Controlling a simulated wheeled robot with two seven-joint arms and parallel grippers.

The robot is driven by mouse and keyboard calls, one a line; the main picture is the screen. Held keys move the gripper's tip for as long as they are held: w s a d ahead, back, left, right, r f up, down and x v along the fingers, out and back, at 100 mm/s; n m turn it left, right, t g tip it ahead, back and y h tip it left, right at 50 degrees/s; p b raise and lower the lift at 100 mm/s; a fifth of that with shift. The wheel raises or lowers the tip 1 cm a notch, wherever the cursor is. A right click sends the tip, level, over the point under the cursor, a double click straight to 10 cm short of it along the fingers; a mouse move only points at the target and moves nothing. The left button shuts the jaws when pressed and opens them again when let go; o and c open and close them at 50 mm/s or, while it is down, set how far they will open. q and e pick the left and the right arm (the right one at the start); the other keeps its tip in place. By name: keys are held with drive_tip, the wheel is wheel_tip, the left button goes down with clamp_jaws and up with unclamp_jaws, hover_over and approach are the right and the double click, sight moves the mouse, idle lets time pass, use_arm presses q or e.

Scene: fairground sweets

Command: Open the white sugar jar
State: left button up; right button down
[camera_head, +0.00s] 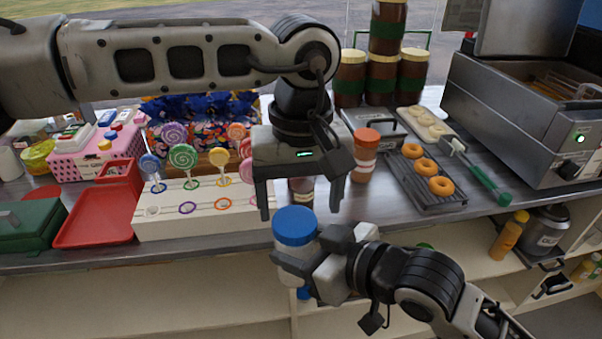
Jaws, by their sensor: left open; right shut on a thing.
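A jar with a blue screw lid (295,226), which I take to be the white sugar jar, is held in front of the counter's edge. The lid is on, and little of the pale body below it shows. My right gripper (303,258) is shut on the jar's body, just under the lid. My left gripper (300,210) is open and points down above the lid, its two fingers apart. Its fingertips appear near the lid's top; I cannot tell whether they touch it.
A jar with an orange lid (366,154) stands behind, beside a tray of doughnuts (405,182). A white lollipop stand (158,222) and a red tray (95,220) are at left. A steel fryer (500,115) is at right. Shelves lie below the counter.

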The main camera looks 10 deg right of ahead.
sight(295, 251)
use_arm(q)
drive_tip(key=shift+f, duration=1.35)
